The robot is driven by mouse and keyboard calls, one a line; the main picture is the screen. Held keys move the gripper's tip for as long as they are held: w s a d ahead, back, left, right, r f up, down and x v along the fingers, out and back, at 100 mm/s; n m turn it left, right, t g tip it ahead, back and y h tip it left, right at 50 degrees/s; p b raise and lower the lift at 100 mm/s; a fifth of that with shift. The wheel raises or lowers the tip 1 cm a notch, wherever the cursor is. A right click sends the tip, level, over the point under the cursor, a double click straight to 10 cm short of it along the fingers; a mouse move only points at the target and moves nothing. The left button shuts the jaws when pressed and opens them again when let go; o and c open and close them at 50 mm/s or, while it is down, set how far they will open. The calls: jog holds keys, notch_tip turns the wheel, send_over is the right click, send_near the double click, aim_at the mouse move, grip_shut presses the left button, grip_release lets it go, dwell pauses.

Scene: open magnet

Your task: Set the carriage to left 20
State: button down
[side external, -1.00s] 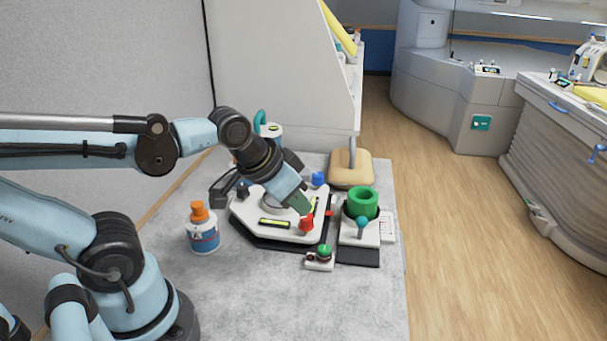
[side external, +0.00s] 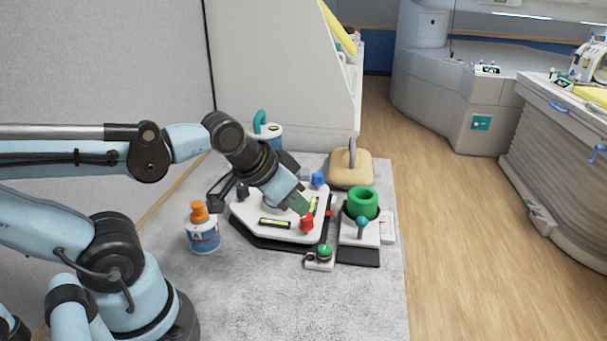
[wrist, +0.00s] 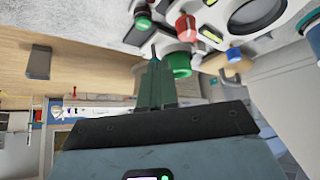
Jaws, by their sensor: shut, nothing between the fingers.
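The carriage looks to be the white block (side external: 362,235) on a dark base at the right of the fixture. It carries a green ring (side external: 363,203) and a teal-topped knob (side external: 361,222). My gripper (side external: 299,206) is shut and empty, its green fingers above the white plate (side external: 250,207), behind the red knob (side external: 307,221) and left of the carriage. In the wrist view my gripper (wrist: 155,65) points toward the teal knob (wrist: 155,48) and the green ring (wrist: 179,65). I cannot tell whether the fingers touch anything. No carriage scale is readable.
A blue knob (side external: 318,179) stands behind the gripper on the plate. A small block with a green button (side external: 324,251) sits in front. An orange-capped bottle (side external: 203,230) stands left, and a tan pad (side external: 351,168) lies behind. The front of the grey table (side external: 300,305) is clear.

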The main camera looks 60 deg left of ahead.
dwell(0.4)
jog(key=c, duration=1.4)
grip_release()
jog(key=shift+w+r, duration=0.2)
jog(key=o, duration=0.5)
jog(key=w+r+g, duration=0.1)
jog(key=w, duration=0.1)
jog(key=w+d+r+g, duration=0.1)
jog(key=w, duration=0.1)
jog(key=w+r+m+g, duration=0.1)
jog(key=w+r, duration=0.1)
jog(key=shift+w+d+y, duration=0.1)
jog(key=shift+d+y, duration=0.2)
jog(key=shift+d, duration=0.1)
jog(key=m+g+y, duration=0.1)
jog(key=g+y, duration=0.1)
jog(key=g, duration=0.2)
send_near(363, 218)
jog(key=x, duration=0.9)
jog(key=shift+f, duration=0.15)
grip_shut()
